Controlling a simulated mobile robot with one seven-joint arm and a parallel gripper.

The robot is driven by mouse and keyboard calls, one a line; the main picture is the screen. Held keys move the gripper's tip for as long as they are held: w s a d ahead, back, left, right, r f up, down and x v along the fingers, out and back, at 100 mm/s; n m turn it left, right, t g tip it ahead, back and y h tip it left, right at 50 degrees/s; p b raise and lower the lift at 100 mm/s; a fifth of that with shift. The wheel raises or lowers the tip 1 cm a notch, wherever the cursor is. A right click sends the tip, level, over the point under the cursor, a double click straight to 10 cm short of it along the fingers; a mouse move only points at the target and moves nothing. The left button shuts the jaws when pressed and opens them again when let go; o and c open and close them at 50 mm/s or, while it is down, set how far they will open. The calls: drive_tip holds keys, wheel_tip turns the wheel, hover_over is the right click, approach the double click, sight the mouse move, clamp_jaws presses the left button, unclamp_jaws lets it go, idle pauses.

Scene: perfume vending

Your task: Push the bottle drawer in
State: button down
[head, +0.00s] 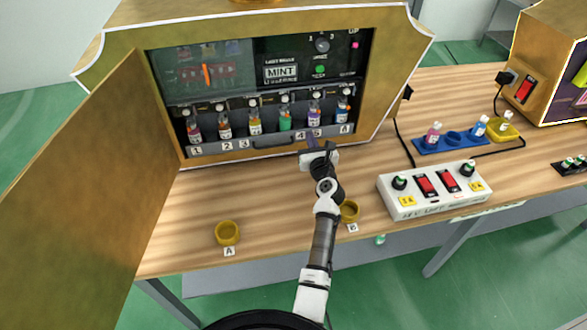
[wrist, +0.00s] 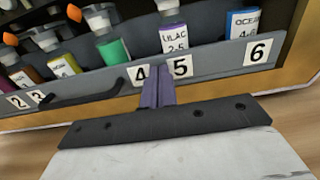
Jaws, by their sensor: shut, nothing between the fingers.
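The bottle drawer (head: 225,149) is a grey front with numbered labels and a dark handle (head: 273,142), low in the gold vending machine. Several small bottles with coloured contents stand in a row behind it. In the wrist view the drawer front (wrist: 215,66) runs across the picture, with its handle (wrist: 85,93) to the left. My gripper (head: 311,142) is shut and empty, its purple fingertips (wrist: 158,88) at the drawer front by labels 4 and 5. I cannot tell whether they touch it. The lilac bottle (wrist: 174,38) stands just behind the fingertips.
The machine's gold door (head: 80,190) stands open at the left. Yellow ring A (head: 228,232) and ring B (head: 349,211) are on the wooden table. A white switch box (head: 432,190) and a blue bottle tray (head: 450,143) stand to the right.

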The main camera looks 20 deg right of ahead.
sight(307, 130)
drive_tip(key=shift+w+d+b, duration=0.15)
drive_tip(key=shift+w+b, duration=0.45)
drive_tip(key=shift+w, duration=1.95)
drive_tip(key=shift+s, duration=0.1)
drive_tip(key=s+p, duration=0.1)
drive_tip(key=s, duration=0.3)
drive_tip(key=s+p, duration=0.2)
drive_tip(key=s, duration=0.2)
drive_tip(key=s+p, duration=0.1)
drive_tip(key=s, duration=0.3)
drive_tip(key=shift+a+p, duration=0.3)
drive_tip(key=shift+a, duration=0.05)
